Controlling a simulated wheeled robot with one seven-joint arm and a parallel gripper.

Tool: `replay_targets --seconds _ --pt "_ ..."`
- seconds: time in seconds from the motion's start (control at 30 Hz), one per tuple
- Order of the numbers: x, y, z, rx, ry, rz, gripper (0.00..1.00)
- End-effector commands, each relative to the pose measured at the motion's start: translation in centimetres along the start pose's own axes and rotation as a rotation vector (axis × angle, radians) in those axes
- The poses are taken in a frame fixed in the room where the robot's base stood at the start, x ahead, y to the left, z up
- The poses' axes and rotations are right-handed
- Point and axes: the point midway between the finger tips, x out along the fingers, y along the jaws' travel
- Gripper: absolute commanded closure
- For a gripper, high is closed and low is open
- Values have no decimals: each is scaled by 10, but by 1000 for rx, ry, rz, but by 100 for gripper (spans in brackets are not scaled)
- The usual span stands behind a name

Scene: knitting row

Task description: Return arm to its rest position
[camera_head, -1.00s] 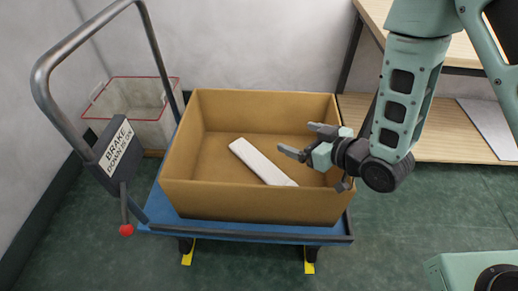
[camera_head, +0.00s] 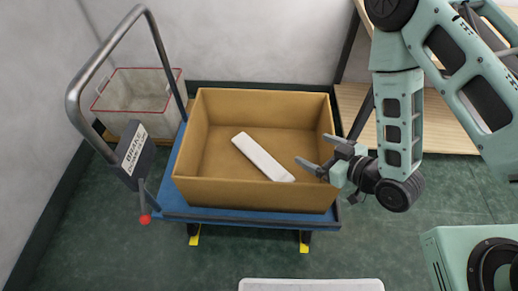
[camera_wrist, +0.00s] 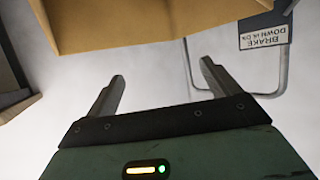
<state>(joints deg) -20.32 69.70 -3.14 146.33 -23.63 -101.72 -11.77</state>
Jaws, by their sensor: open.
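My gripper (camera_head: 312,167) is open and empty, at the right wall of the cardboard box in the head view. Its fingers point left, over or close to the box's right rim; I cannot tell whether they touch it. In the wrist view, my gripper's two fingers (camera_wrist: 160,88) stand apart with nothing between them. My arm comes down from the upper right of the head view. A white flat bar (camera_head: 262,157) lies at a slant on the floor of the cardboard box (camera_head: 250,192). The box also shows in the wrist view (camera_wrist: 120,25).
The box stands on a blue platform cart (camera_head: 240,217) with a grey handle (camera_head: 76,92) and a brake sign (camera_head: 134,150). A red-rimmed bin (camera_head: 140,95) is behind it at left. A wooden shelf (camera_head: 440,135) is at right. A pale edge (camera_head: 310,285) shows at the bottom.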

Motion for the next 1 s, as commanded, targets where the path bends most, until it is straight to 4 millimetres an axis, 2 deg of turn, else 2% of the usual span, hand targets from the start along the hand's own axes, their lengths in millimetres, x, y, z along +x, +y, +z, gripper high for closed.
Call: replay_targets --seconds 0.43,0.57,0.67,0.8,1.0 --pt "0 0 0 0 0 0 12" --pt "3 0 -9 -4 -20 -2 12" --pt "8 -2 -26 -9 -78 -6 12" --pt "11 -6 -60 -12 -210 -8 12" --pt "-7 -18 -108 4 -425 -2 12"
